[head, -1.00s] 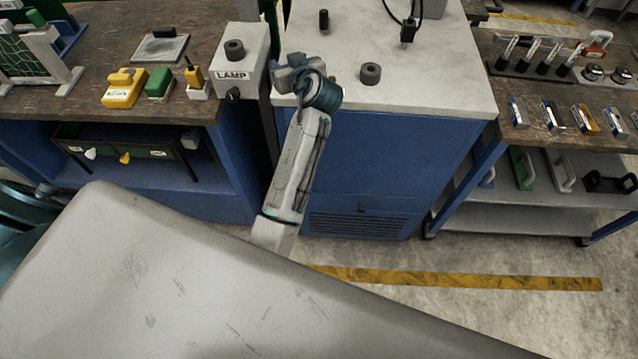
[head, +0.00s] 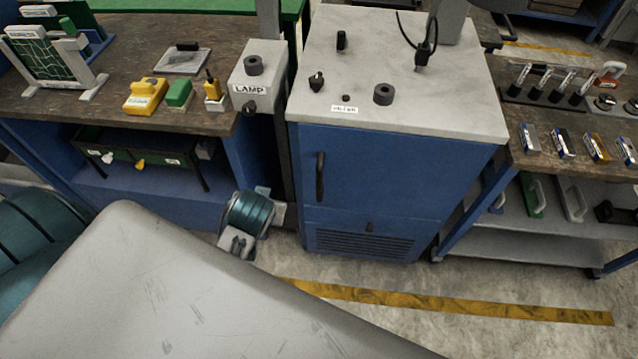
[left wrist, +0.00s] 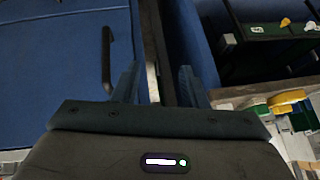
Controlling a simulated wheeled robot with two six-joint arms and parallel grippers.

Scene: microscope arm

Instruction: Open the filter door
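The filter door (head: 375,175) is the blue front of the white-topped cabinet and looks shut. Its dark vertical handle (head: 320,178) is near the door's left edge. The handle also shows in the left wrist view (left wrist: 107,60), left of my left gripper (left wrist: 158,78). That gripper's two fingers are apart with nothing between them, in front of the dark gap beside the cabinet. The gripper is apart from the handle. In the head view my left wrist is low and left of the door; the fingers are hard to make out there. My right gripper is not in view.
A small labelled plate (head: 344,109), knobs and a cable are on the cabinet top (head: 440,105). The LAMP box (head: 257,75) stands on the left bench (head: 120,110). A cart (head: 540,235) stands at the right. The floor before the cabinet is clear.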

